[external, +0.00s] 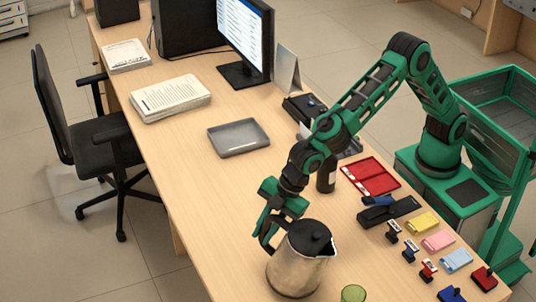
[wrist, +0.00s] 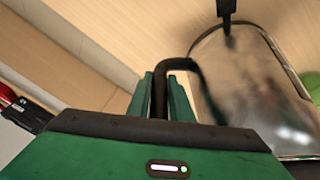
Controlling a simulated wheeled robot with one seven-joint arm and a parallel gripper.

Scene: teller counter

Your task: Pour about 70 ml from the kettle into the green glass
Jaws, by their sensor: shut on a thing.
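In the wrist view the handle passes between the fingers of my gripper (wrist: 168,98), with the kettle's shiny body (wrist: 250,85) to the right. The green glass (external: 353,293) stands right of the kettle, cut off by the bottom edge of the external view. A green patch of it (wrist: 312,84) shows in the wrist view.
Right of the kettle are stamps (external: 428,270), coloured pads (external: 438,241), a black stapler-like object (external: 388,211) and a red case (external: 370,177). A dark cylinder (external: 326,180) stands behind my gripper. A grey tray (external: 238,138) lies farther back. The counter left of the kettle is clear.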

